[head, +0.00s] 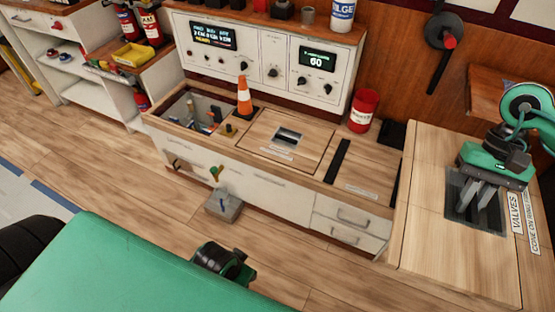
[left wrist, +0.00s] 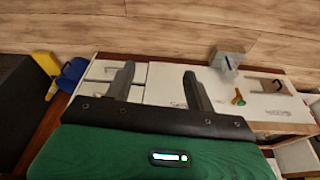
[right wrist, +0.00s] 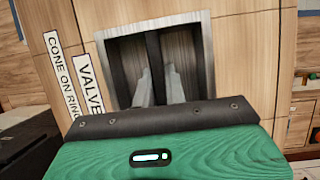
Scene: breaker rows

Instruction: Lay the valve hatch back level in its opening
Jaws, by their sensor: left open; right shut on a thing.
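The valve hatch (head: 425,235) is a pale wooden panel with a grey recessed pull and a label reading VALVES. It is held up in the air at the right, apart from the bench. My right gripper (head: 468,203) is shut on the bar in the pull; the right wrist view shows the fingers (right wrist: 158,88) there and the hatch face (right wrist: 245,60). The open bay (head: 190,105) at the bench's left end shows valves and coloured parts inside. My left gripper (left wrist: 160,88) is open and empty, facing the bench front.
An orange cone (head: 244,97) stands by the open bay's right rear. A second hatch (head: 262,125) lies closed in the middle of the bench. A red can (head: 364,110) stands behind right.

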